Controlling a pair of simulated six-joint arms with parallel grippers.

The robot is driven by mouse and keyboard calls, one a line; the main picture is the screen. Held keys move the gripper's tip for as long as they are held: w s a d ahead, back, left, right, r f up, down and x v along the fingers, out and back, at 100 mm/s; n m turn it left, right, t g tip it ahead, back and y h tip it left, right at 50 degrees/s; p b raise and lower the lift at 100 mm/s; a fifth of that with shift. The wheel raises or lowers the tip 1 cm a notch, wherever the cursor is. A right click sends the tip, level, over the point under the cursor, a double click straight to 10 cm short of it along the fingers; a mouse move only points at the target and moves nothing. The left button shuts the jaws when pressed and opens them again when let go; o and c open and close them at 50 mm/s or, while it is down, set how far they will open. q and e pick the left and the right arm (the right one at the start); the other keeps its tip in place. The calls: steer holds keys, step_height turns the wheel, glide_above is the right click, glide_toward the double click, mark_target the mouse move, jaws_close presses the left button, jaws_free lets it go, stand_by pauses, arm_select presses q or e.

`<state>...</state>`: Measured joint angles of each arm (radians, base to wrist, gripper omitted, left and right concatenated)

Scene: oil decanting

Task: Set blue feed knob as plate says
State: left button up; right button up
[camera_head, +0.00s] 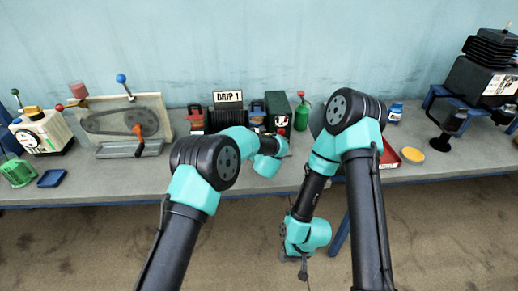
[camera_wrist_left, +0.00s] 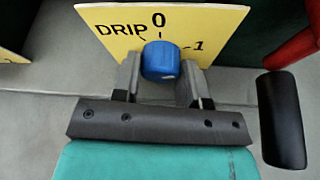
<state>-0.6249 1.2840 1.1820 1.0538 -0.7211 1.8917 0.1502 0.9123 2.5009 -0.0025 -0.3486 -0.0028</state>
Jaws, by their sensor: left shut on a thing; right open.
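The blue feed knob (camera_wrist_left: 161,60) sits on a yellow dial plate (camera_wrist_left: 105,18) marked DRIP, 0 and 1 in the left wrist view. My left gripper (camera_wrist_left: 160,80) is shut on the knob, one finger on each side. I cannot make out a pointer mark on the knob. In the head view, a white plate (camera_head: 229,97) reads DRIP 1 above the dark machine at the back of the bench; my left arm hides the knob and left fingers there. My right gripper (camera_head: 303,268) is open and empty, hanging low in front of the bench.
A black cylindrical handle (camera_wrist_left: 281,118) with a red arm stands right of the left gripper. A belt machine (camera_head: 120,128) stands left.

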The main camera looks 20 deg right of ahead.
stand_by(0.4)
arm_select(q)
steer(key=o, duration=0.6)
steer(key=shift+o, duration=0.2)
steer(key=v, duration=1.2)
